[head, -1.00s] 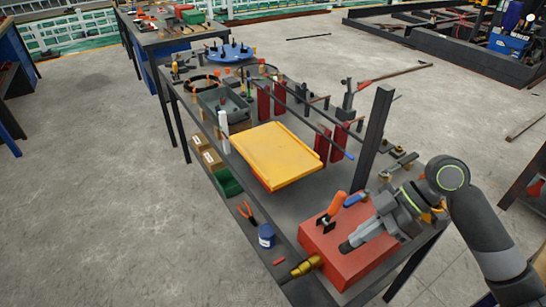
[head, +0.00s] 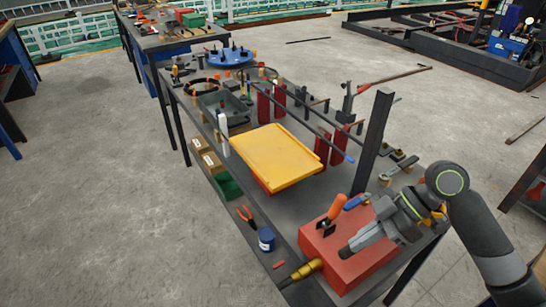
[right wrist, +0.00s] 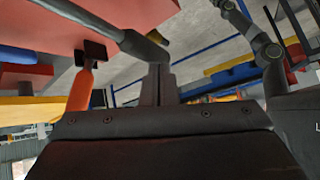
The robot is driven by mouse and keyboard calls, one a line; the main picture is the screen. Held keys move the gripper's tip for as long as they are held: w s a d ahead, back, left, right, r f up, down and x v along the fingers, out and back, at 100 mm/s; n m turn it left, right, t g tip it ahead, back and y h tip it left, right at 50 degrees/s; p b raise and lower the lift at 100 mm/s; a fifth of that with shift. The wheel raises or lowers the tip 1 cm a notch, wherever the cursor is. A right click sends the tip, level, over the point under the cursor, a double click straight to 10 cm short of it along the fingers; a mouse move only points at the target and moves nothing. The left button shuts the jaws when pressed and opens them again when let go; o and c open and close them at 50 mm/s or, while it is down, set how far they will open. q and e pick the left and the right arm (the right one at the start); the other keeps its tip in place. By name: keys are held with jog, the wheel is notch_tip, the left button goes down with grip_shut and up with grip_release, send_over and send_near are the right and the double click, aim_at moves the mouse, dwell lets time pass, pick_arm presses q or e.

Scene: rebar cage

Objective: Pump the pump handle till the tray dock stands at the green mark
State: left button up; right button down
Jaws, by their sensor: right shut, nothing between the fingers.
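The red pump box (head: 350,270) stands at the near end of the bench. An upright orange grip (head: 337,207) and a blue lever (head: 356,202) are at its back. A thick grey bar (head: 360,242), seemingly the pump handle, lies low across the box; it also shows in the right wrist view (right wrist: 85,18). My right gripper (head: 388,222) is shut and empty beside this bar; its closed fingers show in the right wrist view (right wrist: 158,85). I cannot tell whether they touch the bar. The yellow tray (head: 275,153) sits mid-bench. I cannot make out a green mark.
A dark post (head: 373,140) rises behind the pump box. Long rods and red blocks (head: 323,145) stand behind the tray. A blue can (head: 266,239), pliers (head: 247,216) and a brass fitting (head: 306,269) lie along the near edge. The floor at left is clear.

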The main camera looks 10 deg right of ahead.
notch_tip(320, 180, up, 7)
jog(key=d+p, duration=0.2)
jog(key=p, duration=0.3)
jog(key=shift+w+d+f+p, duration=0.15)
jog(key=shift+w+p, duration=0.15)
jog(key=shift+w, duration=0.05)
dwell(0.7)
